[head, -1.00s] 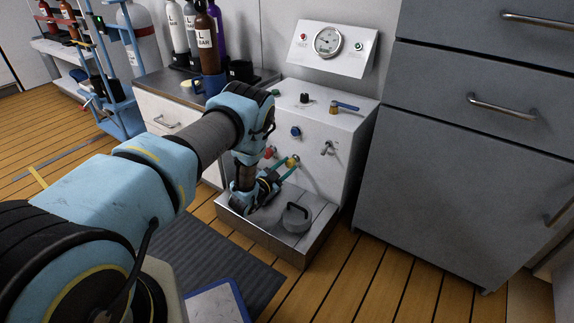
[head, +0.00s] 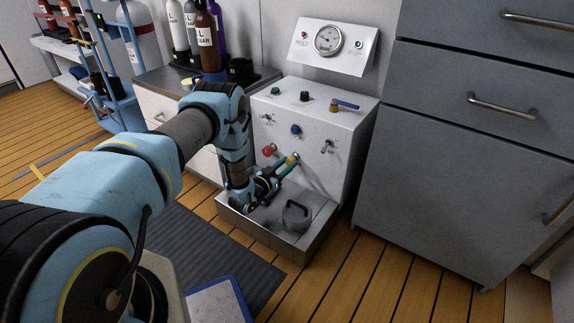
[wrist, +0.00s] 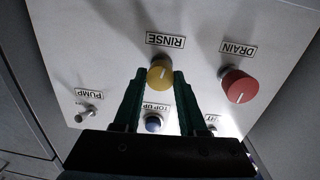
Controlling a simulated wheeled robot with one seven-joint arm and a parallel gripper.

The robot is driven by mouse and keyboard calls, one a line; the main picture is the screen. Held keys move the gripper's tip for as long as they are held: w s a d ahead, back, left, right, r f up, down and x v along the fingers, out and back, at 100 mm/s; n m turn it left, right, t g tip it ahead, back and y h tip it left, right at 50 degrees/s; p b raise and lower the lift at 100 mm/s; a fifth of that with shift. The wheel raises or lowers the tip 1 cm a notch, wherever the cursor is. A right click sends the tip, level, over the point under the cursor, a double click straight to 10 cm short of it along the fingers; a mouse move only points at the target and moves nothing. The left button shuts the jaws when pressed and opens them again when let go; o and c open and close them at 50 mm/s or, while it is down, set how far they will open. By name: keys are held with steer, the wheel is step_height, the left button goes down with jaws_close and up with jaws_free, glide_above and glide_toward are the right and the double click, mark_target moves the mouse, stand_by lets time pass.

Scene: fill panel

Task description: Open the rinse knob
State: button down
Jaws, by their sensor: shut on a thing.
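The rinse knob is yellow with a pale line on its face. In the wrist view it (wrist: 160,74) sits by the RINSE label, which appears upside down. In the head view the knob (head: 292,159) is low on the front of the white panel box. My gripper (head: 290,162) reaches it from the lower left. In the wrist view its two green fingers (wrist: 160,78) lie on either side of the knob and are shut on it. How deep the fingertips grip is hard to tell.
The red DRAIN knob (wrist: 238,86) is close beside the fingers. A blue TOP UP button (wrist: 153,124) and a PUMP toggle (wrist: 88,112) share the panel. A metal tray (head: 264,232) with a round grey lidded thing (head: 296,217) lies below. Grey drawers (head: 460,170) stand right.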

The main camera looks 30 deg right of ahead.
stand_by(0.3)
steer(key=shift+c, duration=2.4)
jaws_free()
steer(key=p+v, duration=0.3)
steer(key=v, duration=0.8)
steer(key=shift+d, duration=0.1)
